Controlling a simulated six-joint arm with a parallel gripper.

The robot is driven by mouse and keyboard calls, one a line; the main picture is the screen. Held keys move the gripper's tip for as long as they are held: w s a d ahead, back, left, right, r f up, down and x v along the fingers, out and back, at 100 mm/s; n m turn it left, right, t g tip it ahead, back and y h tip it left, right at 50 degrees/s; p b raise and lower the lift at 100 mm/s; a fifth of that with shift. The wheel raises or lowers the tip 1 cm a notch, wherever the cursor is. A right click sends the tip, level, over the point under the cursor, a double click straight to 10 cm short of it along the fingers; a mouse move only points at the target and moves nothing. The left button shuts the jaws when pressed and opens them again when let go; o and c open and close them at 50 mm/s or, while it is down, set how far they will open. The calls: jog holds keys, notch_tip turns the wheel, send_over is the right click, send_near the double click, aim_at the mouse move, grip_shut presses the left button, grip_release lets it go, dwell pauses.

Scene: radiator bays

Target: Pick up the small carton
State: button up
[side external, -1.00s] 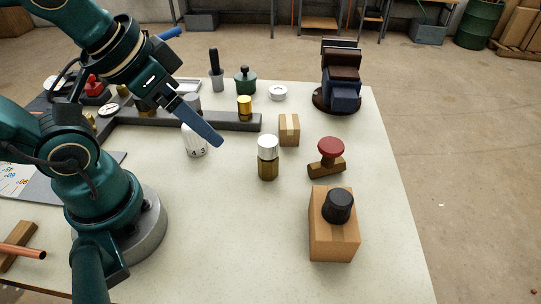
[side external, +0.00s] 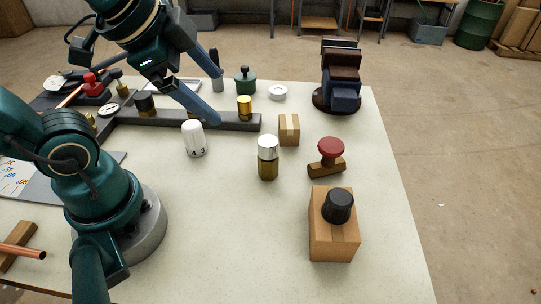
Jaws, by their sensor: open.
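The small carton (side external: 289,130) is a little brown box with a pale tape strip. It stands upright on the pale table, right of the end of the dark grey rail. My gripper (side external: 218,98) is above the rail, left of the carton and apart from it. Its two long blue fingers are spread with nothing held between them. A larger carton (side external: 333,240) stands at the front right with a black knob (side external: 339,205) on top.
A white-capped amber bottle (side external: 268,160) stands in front of the small carton, and a red-topped stamp (side external: 329,155) to its right. A white numbered knob (side external: 194,138) stands left. The dark rail (side external: 190,118) holds a brass cylinder (side external: 244,107). A vise (side external: 340,82) stands behind. The table's front middle is clear.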

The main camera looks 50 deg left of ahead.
jog(key=w+a+r+m+y, duration=0.1)
jog(key=w+m, duration=0.6)
jog(key=m, duration=0.1)
jog(key=m+g+y, duration=0.2)
jog(key=m, duration=0.7)
send_over(289, 122)
jog(key=s, duration=0.1)
jog(key=f, duration=0.8)
jog(key=shift+d+f, duration=0.2)
jog(key=shift+d, duration=0.2)
jog(key=shift+m+g, duration=0.4)
jog(key=shift+g, duration=0.4)
jog(key=f, duration=0.4)
jog(key=shift+w+d+f, duration=0.15)
jog(key=shift+d+f, duration=0.1)
jog(key=shift+f, duration=0.9)
jog(key=shift+x, duration=2.1)
grip_shut()
